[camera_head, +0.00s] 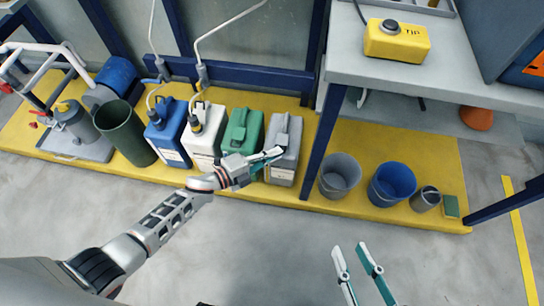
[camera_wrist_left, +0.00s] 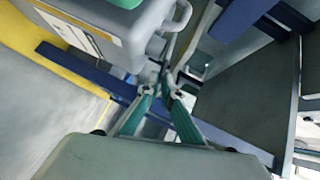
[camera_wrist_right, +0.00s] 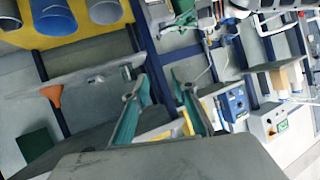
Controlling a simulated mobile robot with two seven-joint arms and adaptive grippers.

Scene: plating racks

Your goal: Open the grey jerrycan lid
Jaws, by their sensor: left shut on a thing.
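The grey jerrycan (camera_head: 287,166) stands upright on the yellow platform, rightmost in the row of cans. In the left wrist view its labelled side (camera_wrist_left: 100,40) fills the upper left. My left gripper (camera_head: 275,153) is at the upper front of this can, its fingers closed together. Its fingertips (camera_wrist_left: 165,82) meet on a small grey part at the can, which looks like the lid; the fingers hide most of it. My right gripper (camera_head: 357,262) is open and empty, over the floor to the right. Its spread fingers (camera_wrist_right: 158,90) also show in the right wrist view.
The green jerrycan (camera_head: 241,132) stands close left of the grey one, then white (camera_head: 204,140) and blue (camera_head: 167,135) cans. A table leg (camera_head: 322,145) rises just to the right. Buckets, including a blue one (camera_head: 392,184), stand further right. The front floor is clear.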

